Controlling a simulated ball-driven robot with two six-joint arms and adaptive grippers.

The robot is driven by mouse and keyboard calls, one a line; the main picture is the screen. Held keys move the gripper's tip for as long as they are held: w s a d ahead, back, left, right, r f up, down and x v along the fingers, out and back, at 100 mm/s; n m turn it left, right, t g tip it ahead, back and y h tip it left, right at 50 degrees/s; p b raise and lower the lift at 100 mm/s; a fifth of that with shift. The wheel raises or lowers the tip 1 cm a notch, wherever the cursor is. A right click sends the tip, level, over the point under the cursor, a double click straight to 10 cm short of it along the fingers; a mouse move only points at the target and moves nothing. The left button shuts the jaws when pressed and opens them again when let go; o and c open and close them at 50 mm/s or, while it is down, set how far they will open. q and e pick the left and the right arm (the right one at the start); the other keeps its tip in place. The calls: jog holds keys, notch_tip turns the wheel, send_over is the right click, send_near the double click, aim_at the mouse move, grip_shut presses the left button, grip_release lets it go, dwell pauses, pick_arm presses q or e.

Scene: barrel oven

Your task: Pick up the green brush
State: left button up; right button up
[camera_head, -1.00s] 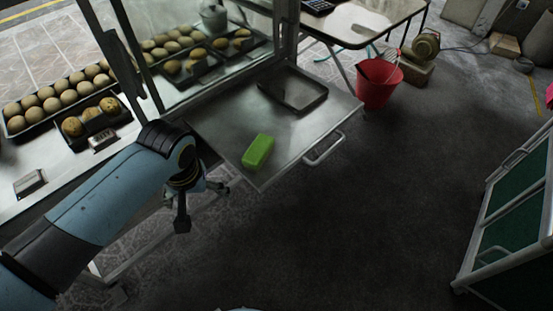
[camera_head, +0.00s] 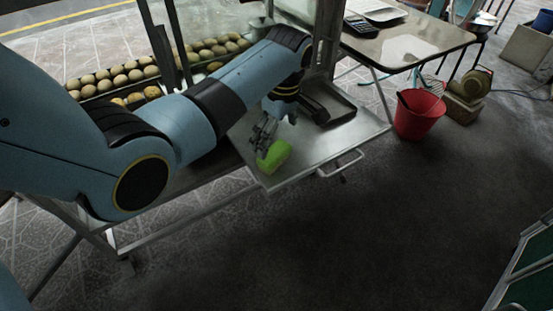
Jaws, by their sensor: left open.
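The green brush (camera_head: 274,157) lies on the metal side shelf (camera_head: 325,150) near its front left corner. It looks like a bright green block. My left arm reaches in from the left over the counter. My left gripper (camera_head: 264,143) points down at the brush's upper left end, very close to it. Its fingers are open; I cannot tell whether they touch the brush. Part of the brush's far left end is hidden behind the fingers. My right gripper is not in view.
A dark tray (camera_head: 338,106) lies at the back of the shelf, close to my left wrist. Trays of buns (camera_head: 118,78) stand behind my arm. A handle (camera_head: 341,165) juts from the shelf's front edge. A red bucket (camera_head: 418,115) stands to the right. The floor in front is clear.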

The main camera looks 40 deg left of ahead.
aim_at(274, 151)
pick_arm(q)
notch_tip(274, 151, down, 2)
jog(key=shift+a+f, duration=0.15)
jog(key=f, duration=0.1)
jog(key=f+b, duration=0.1)
jog(key=f, duration=0.1)
jog(key=f+b, duration=0.1)
jog(key=f, duration=0.1)
jog(key=shift+w+a+f, duration=0.2)
jog(key=shift+a, duration=0.1)
